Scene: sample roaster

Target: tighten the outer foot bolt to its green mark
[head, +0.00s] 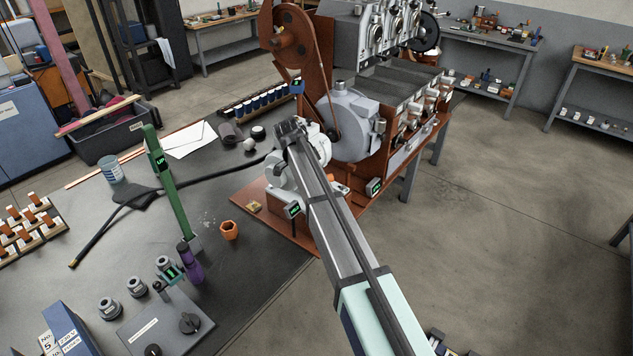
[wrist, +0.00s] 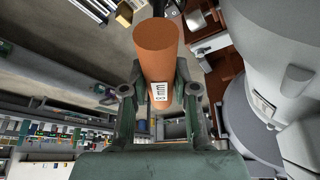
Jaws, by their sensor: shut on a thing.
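My gripper (wrist: 160,98) is shut on an orange-brown cylindrical tool (wrist: 157,55) with a white size label, in the wrist view. The tool points away from the wrist, and its far end touches nothing that I can see. In the head view my arm covers most of the gripper, beside the roaster's (head: 352,112) grey drum housing.
Floor to the right is clear.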

